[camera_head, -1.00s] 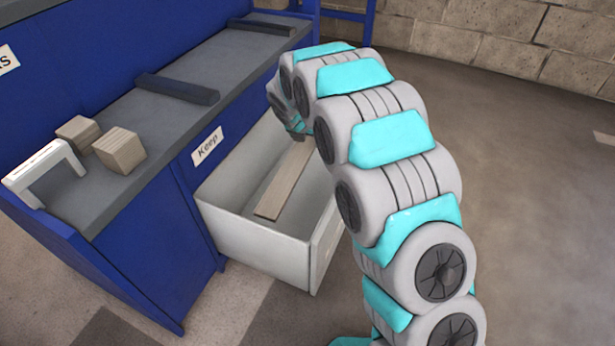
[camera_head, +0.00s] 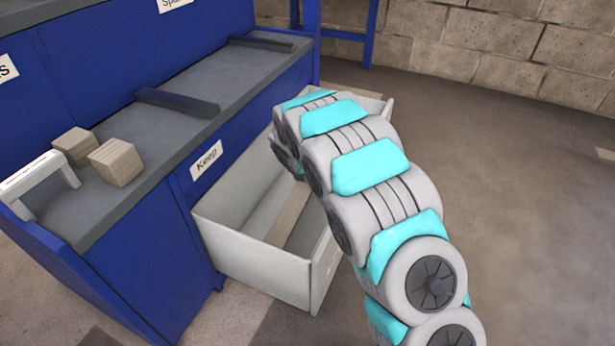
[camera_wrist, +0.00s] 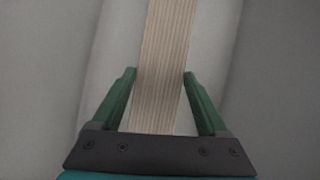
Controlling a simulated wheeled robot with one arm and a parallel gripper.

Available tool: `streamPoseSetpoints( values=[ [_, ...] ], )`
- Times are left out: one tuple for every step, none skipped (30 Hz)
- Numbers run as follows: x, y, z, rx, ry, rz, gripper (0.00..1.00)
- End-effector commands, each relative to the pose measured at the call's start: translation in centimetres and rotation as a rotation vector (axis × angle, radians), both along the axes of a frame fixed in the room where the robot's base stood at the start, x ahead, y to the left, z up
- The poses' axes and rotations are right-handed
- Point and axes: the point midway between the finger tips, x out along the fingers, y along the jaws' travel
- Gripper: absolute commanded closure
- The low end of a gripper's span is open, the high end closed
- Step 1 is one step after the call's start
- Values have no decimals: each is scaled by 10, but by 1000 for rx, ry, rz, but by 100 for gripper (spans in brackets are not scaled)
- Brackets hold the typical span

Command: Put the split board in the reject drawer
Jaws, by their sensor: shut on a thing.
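A long pale wooden board (camera_head: 289,218) is inside an open white drawer (camera_head: 258,262). Its near end drops behind the drawer's front wall, and its far end is hidden by my arm. In the wrist view the board (camera_wrist: 166,40) runs between the green fingers of my gripper (camera_wrist: 160,75), which is shut on it. Grey drawer surfaces lie on both sides of it there. I cannot see a split in the board. In the head view my gripper is hidden behind my arm. I cannot tell whether the board touches the drawer floor.
The drawer juts from a blue bench (camera_head: 140,270) beside a "Keep" label (camera_head: 207,160). On the grey top (camera_head: 120,215) are two wooden blocks (camera_head: 116,163), a white bracket-like frame (camera_head: 38,182) and dark bars (camera_head: 178,102). Open floor lies to the right.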

Motion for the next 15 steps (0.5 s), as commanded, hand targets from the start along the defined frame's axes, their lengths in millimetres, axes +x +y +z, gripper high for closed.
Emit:
streamPoseSetpoints(
  values=[
    [0,0,0,-1,0,0,100],
    [0,-1,-1,-1,0,0,100],
    [0,-1,-2,-1,0,0,100],
    [0,-1,-3,-2,0,-1,100],
    [0,-1,-4,-2,0,0,100],
    [0,-1,-5,-2,0,0,100],
    [0,-1,-6,-1,0,0,100],
    [0,-1,-6,-1,0,0,100],
    [0,0,-7,-1,0,0,100],
    [0,0,-8,0,0,1,100],
    [0,0,-9,0,0,0,100],
    [0,0,-9,1,0,0,100],
    [0,0,-10,1,-1,0,100],
    [0,0,-10,1,-1,0,100],
    [0,0,-10,1,0,0,21]
  ],
)
